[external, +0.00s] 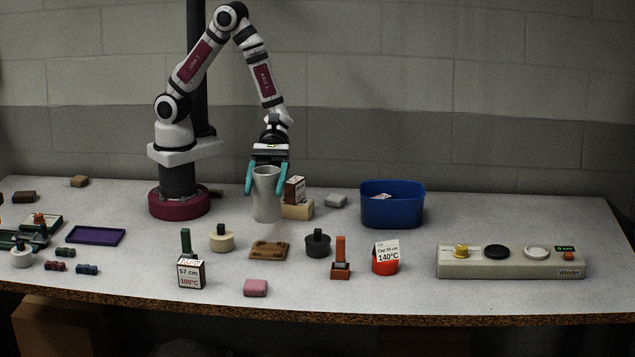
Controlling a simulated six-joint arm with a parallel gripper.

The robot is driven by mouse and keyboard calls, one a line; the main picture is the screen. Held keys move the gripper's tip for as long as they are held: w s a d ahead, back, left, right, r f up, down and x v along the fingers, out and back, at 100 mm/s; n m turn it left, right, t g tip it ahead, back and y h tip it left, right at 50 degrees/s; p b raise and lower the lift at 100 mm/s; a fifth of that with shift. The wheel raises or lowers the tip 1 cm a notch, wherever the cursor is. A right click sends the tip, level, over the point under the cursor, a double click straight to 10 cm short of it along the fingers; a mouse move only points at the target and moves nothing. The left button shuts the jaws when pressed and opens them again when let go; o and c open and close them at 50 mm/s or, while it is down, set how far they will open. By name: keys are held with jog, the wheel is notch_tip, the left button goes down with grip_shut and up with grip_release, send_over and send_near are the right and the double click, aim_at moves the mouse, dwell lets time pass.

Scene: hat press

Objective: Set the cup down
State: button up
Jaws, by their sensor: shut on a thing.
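The cup (267,196) is a tall pale grey cylinder near the middle of the table, upright. My gripper (267,178) points down with its teal fingers on either side of the cup's upper part, shut on it. The cup's base appears at or just above the table top; I cannot tell whether it touches. The cup partly hides a pale wooden block behind it.
A small labelled box on a pale block (298,209) stands close right of the cup. A blue bin (392,206) is further right. A brown plate (270,250) and a cream knobbed weight (221,239) lie in front. A beige panel (511,265) sits at right.

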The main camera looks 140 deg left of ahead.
jog(key=d+f+m+g+h, duration=0.15)
jog(key=d+m+g, duration=0.25)
jog(key=d, duration=0.4)
jog(key=shift+h, duration=0.45)
jog(key=f, duration=0.9)
jog(key=shift+s+d+f, duration=0.1)
jog(key=shift+s+f, duration=0.1)
jog(key=shift+s, duration=0.15)
jog(key=shift+f, duration=0.1)
jog(key=o, duration=1.4)
jog(key=shift+o, duration=0.2)
